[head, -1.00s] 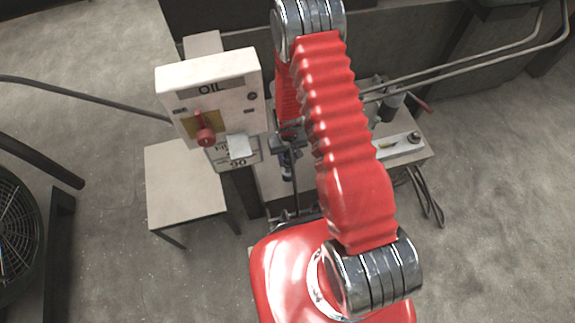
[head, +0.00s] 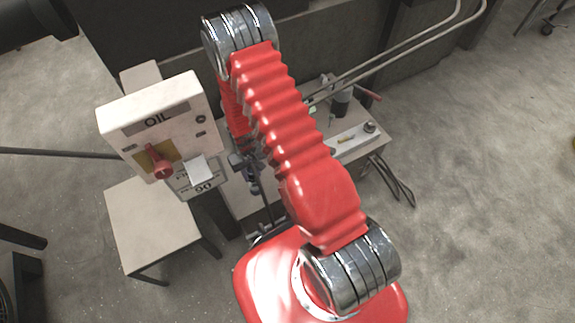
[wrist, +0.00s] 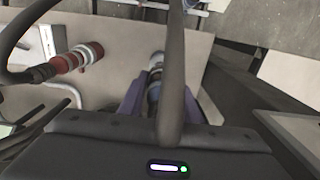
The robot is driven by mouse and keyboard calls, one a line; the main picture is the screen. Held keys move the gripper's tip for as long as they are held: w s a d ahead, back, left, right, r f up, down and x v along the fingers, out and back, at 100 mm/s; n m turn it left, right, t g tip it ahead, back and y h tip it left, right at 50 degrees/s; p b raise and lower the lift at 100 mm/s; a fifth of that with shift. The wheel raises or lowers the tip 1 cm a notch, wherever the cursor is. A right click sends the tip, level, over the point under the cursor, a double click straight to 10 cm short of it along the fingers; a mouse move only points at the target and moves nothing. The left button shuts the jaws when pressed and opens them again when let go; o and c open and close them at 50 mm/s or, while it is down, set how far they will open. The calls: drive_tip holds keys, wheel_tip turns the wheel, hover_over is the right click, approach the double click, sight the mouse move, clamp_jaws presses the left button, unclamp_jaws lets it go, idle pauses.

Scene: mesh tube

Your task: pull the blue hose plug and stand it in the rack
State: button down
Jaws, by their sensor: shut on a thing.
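My gripper (head: 250,172) is partly hidden behind my red arm in the head view, low at the front of the bench. In the wrist view its two dark bluish fingers (wrist: 155,95) are shut on a narrow metallic plug with a dark hose, taken as the blue hose plug (wrist: 154,72). The hose (wrist: 172,75) rises across the middle of that view and covers part of the plug. Whether the plug sits in a socket or is free cannot be told. I cannot make out the rack with certainty in either view.
A red hose plug (wrist: 78,58) with a black hose is at upper left in the wrist view. The white OIL box (head: 160,115) with a red knob stands left of my arm, above a small table (head: 150,225). The bench (head: 350,150) carries small items at right. Open floor lies right.

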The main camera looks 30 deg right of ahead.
drive_tip(key=w+r, duration=0.4)
drive_tip(key=r, duration=1.4)
drive_tip(key=w+r, duration=0.4)
drive_tip(key=r, duration=1.4)
drive_tip(key=shift+w, duration=0.2)
